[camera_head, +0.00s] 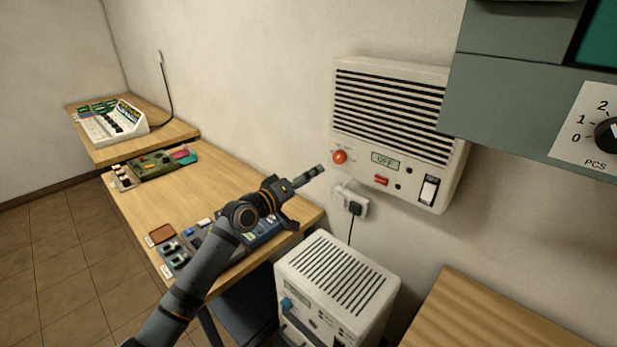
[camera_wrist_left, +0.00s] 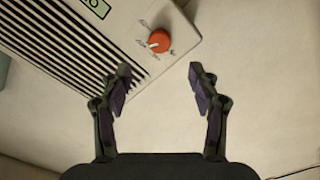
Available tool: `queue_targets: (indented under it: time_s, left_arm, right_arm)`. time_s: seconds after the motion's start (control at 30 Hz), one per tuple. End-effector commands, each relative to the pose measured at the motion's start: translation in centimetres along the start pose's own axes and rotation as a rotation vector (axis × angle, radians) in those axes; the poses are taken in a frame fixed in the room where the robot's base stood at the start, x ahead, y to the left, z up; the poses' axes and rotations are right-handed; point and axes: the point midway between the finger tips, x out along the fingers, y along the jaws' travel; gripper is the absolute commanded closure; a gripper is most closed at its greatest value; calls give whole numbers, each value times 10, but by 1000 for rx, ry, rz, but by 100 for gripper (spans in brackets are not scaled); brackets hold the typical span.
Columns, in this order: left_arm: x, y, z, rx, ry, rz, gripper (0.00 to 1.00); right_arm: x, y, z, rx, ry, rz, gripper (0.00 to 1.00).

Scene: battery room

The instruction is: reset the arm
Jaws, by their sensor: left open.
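My left arm (camera_head: 190,290) comes in from the lower left in the head view. My left gripper (camera_head: 302,190) is in front of the wall, a little below and left of the white wall unit (camera_head: 395,125). In the left wrist view the two fingers of my left gripper (camera_wrist_left: 160,85) stand wide apart with nothing between them. The unit's orange-red knob (camera_wrist_left: 159,40) shows beyond and between the fingertips, apart from them. My right gripper is in neither view.
The wall unit has a small display reading OFF and a rocker switch (camera_head: 428,190). A plug sits in a socket (camera_head: 351,203) below it. A white vented box (camera_head: 340,280) stands below. Wooden desks (camera_head: 190,190) with panels are at left; a grey-green cabinet (camera_head: 510,100) is upper right.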

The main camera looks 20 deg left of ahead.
Motion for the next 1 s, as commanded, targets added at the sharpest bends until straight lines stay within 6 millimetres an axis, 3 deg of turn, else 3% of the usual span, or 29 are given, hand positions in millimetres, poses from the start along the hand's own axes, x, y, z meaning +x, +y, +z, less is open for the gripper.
queue_targets:
  time_s: [0.47,0.57,0.63,0.7,0.8,0.9,1.0]
  left_arm:
    - [-2,-1,6,7,-11,-6,39]
    - [-10,-9,41,59,-86,-48,39]
    - [-26,-21,87,136,-189,-110,39]
    - [-53,-37,139,237,-321,-193,39]
    - [-101,-58,197,365,-496,-316,39]
    - [-146,-73,230,456,-632,-422,39]
    - [-187,-84,250,514,-740,-513,39]
  right_arm:
    - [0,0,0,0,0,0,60]
    - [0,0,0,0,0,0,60]
    - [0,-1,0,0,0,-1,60]
    - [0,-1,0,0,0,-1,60]
    - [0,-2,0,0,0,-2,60]
    - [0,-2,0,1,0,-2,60]
    - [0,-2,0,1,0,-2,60]
